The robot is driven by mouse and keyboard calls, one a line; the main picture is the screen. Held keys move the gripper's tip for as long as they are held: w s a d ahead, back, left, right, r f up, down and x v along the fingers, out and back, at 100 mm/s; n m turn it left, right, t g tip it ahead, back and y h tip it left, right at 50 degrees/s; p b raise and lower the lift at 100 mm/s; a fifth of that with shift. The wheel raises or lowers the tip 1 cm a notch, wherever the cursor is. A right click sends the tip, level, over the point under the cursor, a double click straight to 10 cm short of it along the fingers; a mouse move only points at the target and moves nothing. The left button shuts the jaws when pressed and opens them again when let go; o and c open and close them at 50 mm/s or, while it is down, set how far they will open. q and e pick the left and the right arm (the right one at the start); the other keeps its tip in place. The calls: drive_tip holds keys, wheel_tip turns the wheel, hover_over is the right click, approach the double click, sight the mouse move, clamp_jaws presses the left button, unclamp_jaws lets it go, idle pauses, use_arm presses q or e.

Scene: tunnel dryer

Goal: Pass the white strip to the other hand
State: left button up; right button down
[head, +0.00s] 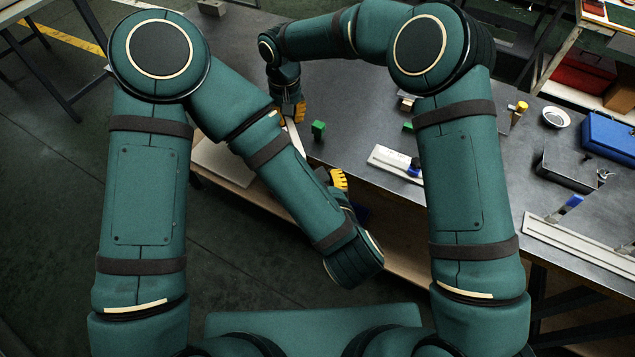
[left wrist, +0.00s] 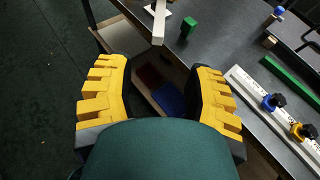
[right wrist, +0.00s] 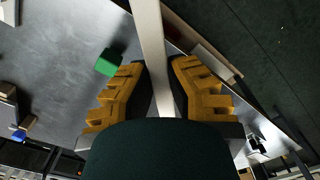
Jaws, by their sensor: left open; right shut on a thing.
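The white strip (right wrist: 152,45) runs between the fingers of my right gripper (right wrist: 160,90), which is shut on it. In the head view my right gripper (head: 290,112) is over the table's near left edge, and a short length of the strip (head: 294,134) shows below it. In the left wrist view the strip's free end (left wrist: 159,25) points toward my left gripper (left wrist: 157,85). My left gripper is open and empty, apart from the strip.
A green block (head: 318,129) stands on the grey table near the strip. A white rail with blue-and-black knobs (head: 390,160) lies to its right. A blue box (head: 608,138) and a white bowl (head: 556,117) are farther right. A blue bin (left wrist: 170,100) sits below the tabletop.

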use_arm(q)
drive_tip(key=x, duration=1.1)
drive_tip(key=shift+w+f, duration=0.1)
clamp_jaws()
use_arm(e)
drive_tip(key=c, duration=1)
unclamp_jaws()
